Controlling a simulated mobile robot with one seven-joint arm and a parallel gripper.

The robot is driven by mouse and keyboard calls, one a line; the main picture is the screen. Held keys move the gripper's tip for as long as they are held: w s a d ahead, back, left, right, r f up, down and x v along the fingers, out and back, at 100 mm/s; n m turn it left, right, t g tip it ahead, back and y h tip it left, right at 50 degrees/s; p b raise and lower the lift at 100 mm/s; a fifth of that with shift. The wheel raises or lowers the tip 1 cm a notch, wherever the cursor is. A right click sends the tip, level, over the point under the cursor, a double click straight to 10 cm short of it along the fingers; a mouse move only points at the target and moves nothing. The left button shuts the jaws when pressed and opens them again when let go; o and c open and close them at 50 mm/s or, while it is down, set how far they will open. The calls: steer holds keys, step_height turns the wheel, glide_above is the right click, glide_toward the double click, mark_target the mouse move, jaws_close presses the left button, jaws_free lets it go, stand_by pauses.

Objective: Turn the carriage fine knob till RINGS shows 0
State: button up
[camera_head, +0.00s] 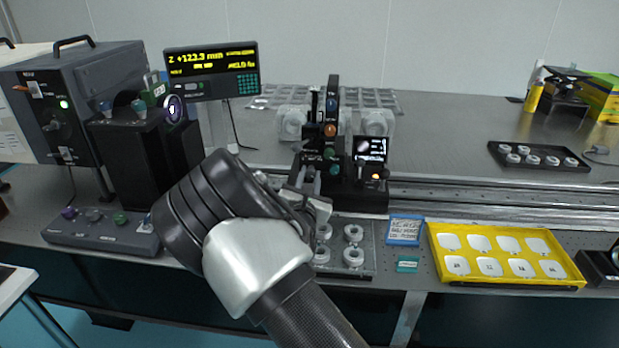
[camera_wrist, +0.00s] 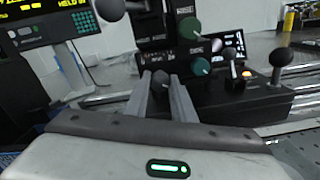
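My gripper (camera_head: 318,200) is at the front of the black carriage unit (camera_head: 372,197) in the head view. In the wrist view its two fingers (camera_wrist: 164,88) stand apart, with a small dark knob (camera_wrist: 160,82) between their tips. I cannot tell whether the fingers press on it or whether it is the fine knob. Green knobs (camera_wrist: 200,66) sit on the carriage face above and to the right. The small screen (camera_head: 370,148) shows a pale round patch; its text is too small to read. The large readout (camera_head: 211,71) shows a Z value in mm; I cannot make out a RINGS number.
A black ball-topped lever (camera_wrist: 281,58) stands right of the knobs. Lens parts (camera_head: 353,233) lie on a clear tray below the gripper. A yellow tray (camera_head: 437,254) is at right. The dark lamp housing (camera_head: 68,104) stands left.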

steer(key=shift+c, duration=1.2)
steer(key=shift+d+m, duration=0.15)
steer(key=shift+m, duration=1.35)
steer(key=o, duration=1.1)
steer(key=shift+c, duration=0.2)
steer(key=s+p, duration=0.1)
steer(key=s, duration=1.6)
steer(key=shift+s+a, duration=0.25)
steer(key=shift+a, duration=0.2)
